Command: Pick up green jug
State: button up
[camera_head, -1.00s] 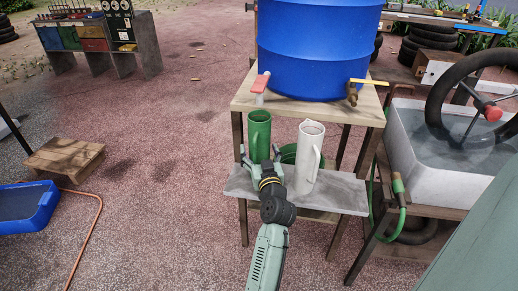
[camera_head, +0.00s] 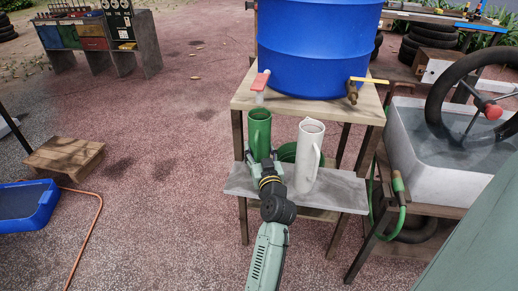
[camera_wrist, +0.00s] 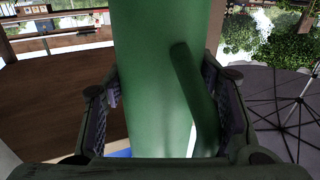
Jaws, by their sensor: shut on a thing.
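The green jug (camera_head: 259,127) stands upright at the left part of the grey shelf (camera_head: 335,197), below the red-handled tap. My gripper (camera_head: 263,164) is around its lower part, from the front. In the wrist view the green jug (camera_wrist: 145,70) fills the middle, with its handle (camera_wrist: 196,95) toward the right. The fingers of my gripper (camera_wrist: 165,105) are on both sides of the jug, shut on it. The jug's base is hidden behind my gripper in the head view, so I cannot tell whether it touches the shelf.
A white jug (camera_head: 307,160) stands close to the right of the green jug. A blue barrel (camera_head: 318,45) sits on the wooden table (camera_head: 300,110) above, with a red-handled tap (camera_head: 261,83) over the green jug. A water tub (camera_head: 440,165) is at the right.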

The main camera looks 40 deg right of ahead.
grip_shut()
jog(key=shift+r, duration=0.1)
jog(key=shift+r, duration=0.2)
jog(key=shift+r, duration=0.6)
jog(key=shift+s+a+f+b, duration=0.1)
jog(key=shift+s+a+b, duration=0.2)
jog(key=shift+s, duration=0.2)
jog(key=b+v, duration=0.3)
jog(key=v, duration=1.3)
jog(key=shift+s+b, duration=0.35)
jog(key=shift+a, duration=0.15)
